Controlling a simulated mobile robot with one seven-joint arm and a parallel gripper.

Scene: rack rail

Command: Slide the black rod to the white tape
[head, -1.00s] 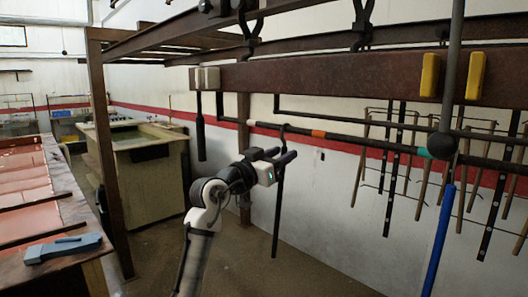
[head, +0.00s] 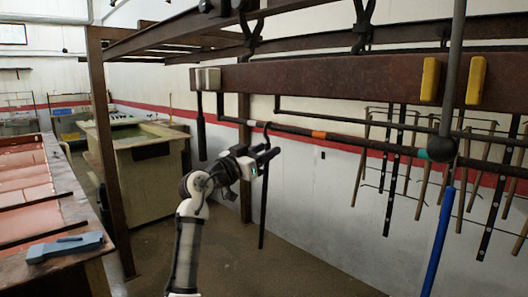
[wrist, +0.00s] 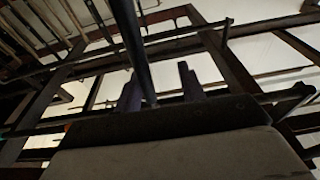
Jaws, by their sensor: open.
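The black rod (head: 263,205) hangs by its hooked top from the dark rail (head: 370,143), close to the right of the white tape (head: 250,122). A small gap seems to show between hook and tape. The rod hangs near upright, its lower end free. My gripper (head: 265,157) is at the rod's upper part, below the rail. In the wrist view the rod (wrist: 138,50) passes between the two fingers of my gripper (wrist: 158,88), which stand apart. Whether either finger touches the rod is unclear.
Orange tape (head: 318,134) and teal tape (head: 423,154) mark the rail further right. A short black bar (head: 201,128) hangs at the left. A blue-handled pole (head: 438,240) and several hanging bars are at the right. The floor below the rod is clear.

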